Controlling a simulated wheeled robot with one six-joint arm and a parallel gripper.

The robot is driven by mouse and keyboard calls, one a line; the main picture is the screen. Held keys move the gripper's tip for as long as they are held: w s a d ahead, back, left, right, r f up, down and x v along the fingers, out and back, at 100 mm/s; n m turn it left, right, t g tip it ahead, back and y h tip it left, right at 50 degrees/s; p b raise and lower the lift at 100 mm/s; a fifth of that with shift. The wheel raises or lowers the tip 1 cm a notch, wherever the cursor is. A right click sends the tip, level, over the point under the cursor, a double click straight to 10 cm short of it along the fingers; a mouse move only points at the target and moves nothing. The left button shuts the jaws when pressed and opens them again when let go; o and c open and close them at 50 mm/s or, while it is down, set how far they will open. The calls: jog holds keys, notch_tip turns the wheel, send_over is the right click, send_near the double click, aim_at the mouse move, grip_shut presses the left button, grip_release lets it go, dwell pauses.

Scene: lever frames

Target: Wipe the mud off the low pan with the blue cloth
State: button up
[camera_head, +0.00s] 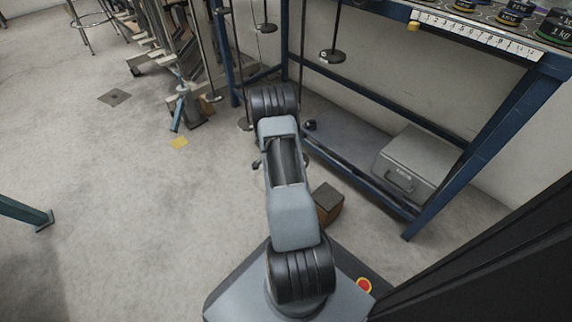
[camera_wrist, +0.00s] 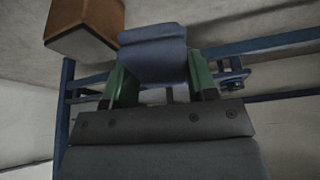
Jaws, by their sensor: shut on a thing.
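My gripper (camera_wrist: 160,85) shows in the wrist view, with its green fingers shut on the blue cloth (camera_wrist: 152,55). The cloth hangs as a folded pad between and beyond the fingers. In the head view my arm hides the gripper and cloth. Dark round pans hang on thin rods by the blue frame in the head view: one at the upper middle (camera_head: 332,56), and a lower one (camera_head: 246,126) left of my arm, near the floor. I see no mud on either at this size. No pan is clear in the wrist view, so contact with the cloth cannot be told.
The blue frame (camera_head: 460,185) stands right of my arm, with a grey case (camera_head: 415,165) on its low shelf. A brown box (camera_head: 327,203) sits close beside my arm and shows in the wrist view (camera_wrist: 90,28). Open floor (camera_head: 110,200) lies to the left.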

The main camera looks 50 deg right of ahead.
jog(key=shift+w, duration=0.25)
jog(key=shift+s, duration=0.15)
jog(key=shift+s+a, duration=0.1)
jog(key=shift+s, duration=1.15)
jog(key=shift+w, duration=1.4)
jog(key=shift+s, duration=0.2)
jog(key=shift+s, duration=0.5)
